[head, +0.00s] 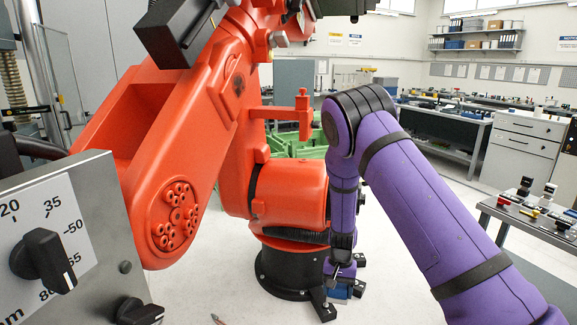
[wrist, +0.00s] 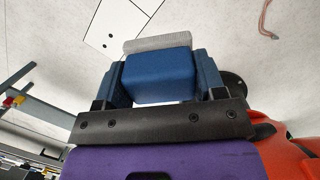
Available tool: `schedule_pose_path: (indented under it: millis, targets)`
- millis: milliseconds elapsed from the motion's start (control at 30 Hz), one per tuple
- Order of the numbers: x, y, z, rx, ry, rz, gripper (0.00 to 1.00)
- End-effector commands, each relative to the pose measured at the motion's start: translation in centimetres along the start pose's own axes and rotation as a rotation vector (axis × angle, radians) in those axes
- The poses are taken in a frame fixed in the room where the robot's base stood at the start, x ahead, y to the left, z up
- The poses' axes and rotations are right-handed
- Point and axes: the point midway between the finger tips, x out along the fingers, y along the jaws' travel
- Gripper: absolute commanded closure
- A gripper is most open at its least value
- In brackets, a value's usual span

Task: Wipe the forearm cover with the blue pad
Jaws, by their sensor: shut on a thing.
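My gripper (wrist: 158,66) is shut on the blue pad (wrist: 157,84), a blue block with a pale grey strip along its far edge. The pad sits between my two dark blue fingers. In the head view my gripper (head: 340,288) is low beside the orange robot's black base, and small blue parts show there. The pad is hard to tell from the fingers in that view. The orange robot's large arm link (head: 180,130) fills the left of the head view. I cannot tell which orange part is the forearm cover. No contact between pad and orange robot shows.
A grey panel with black knobs (head: 50,260) stands at the front left. The orange robot's upright body (head: 290,195) stands just left of my arm. Green bins (head: 300,145) are behind it. A bench with small parts (head: 540,205) is at the right. Pale floor lies between.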

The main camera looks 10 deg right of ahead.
Motion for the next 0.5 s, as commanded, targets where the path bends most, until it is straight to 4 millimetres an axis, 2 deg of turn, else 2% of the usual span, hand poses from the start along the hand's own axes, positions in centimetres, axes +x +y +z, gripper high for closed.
schedule_pose_path:
  millis: [33,367,500]
  targets:
    - [-1.1,-0.6,-0.1,0.035,-0.017,-0.012,0.55]
    - [-7.1,-3.8,0.5,0.291,-0.162,-0.069,0.55]
    - [-10.1,-5.4,1.1,0.420,-0.241,-0.114,0.55]
